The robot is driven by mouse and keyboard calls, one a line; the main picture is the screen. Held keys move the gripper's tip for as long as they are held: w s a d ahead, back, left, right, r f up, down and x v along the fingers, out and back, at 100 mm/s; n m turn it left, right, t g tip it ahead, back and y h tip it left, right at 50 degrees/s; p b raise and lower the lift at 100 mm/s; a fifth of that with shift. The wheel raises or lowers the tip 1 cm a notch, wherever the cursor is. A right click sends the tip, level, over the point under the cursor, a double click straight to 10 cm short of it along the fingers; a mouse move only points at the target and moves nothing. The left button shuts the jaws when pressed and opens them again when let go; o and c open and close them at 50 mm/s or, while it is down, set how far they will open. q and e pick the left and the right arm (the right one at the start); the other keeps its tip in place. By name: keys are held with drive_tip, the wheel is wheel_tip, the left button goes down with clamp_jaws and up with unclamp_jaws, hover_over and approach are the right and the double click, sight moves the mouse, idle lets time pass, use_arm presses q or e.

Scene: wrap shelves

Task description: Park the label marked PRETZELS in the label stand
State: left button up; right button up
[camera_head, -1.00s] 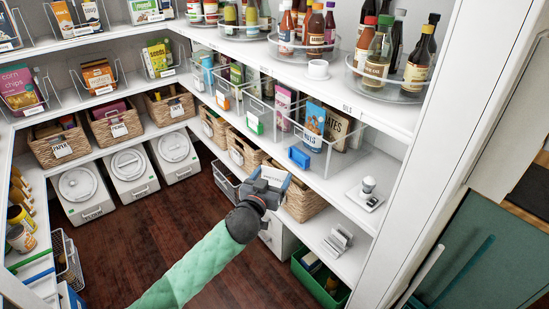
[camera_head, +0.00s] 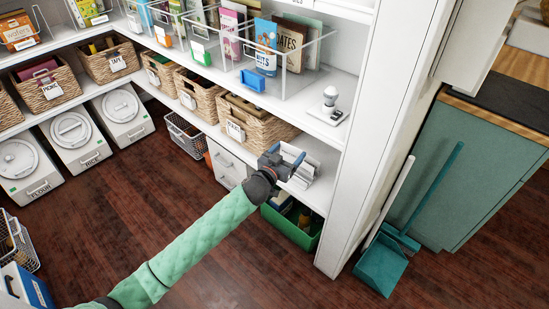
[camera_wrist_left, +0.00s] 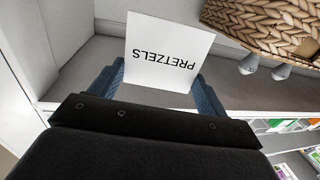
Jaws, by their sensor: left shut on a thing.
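The white PRETZELS label (camera_wrist_left: 165,52) is held between the fingers of my left gripper (camera_wrist_left: 160,88) in the left wrist view, its lettering upside down. Whether the label touches the stand cannot be told. My right gripper is not in view.
A green bin (camera_head: 291,226) is below the stand. A white shelf post (camera_head: 345,190) stands to the right. Dark floor is open in front.

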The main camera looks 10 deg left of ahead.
use_arm(q)
drive_tip(key=w+d+f+m+g+h+b, duration=0.1)
drive_tip(key=w+d+f+h+b, duration=0.1)
drive_tip(key=w+f+b, duration=0.5)
drive_tip(key=shift+d+f+m, duration=0.4)
drive_tip(key=shift+d+f, duration=0.35)
drive_tip(key=shift+f, duration=0.15)
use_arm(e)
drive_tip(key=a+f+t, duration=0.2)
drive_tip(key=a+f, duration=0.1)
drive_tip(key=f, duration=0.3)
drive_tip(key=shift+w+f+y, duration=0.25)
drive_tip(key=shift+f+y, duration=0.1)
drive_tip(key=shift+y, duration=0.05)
use_arm(q)
drive_tip(key=shift+r, duration=0.1)
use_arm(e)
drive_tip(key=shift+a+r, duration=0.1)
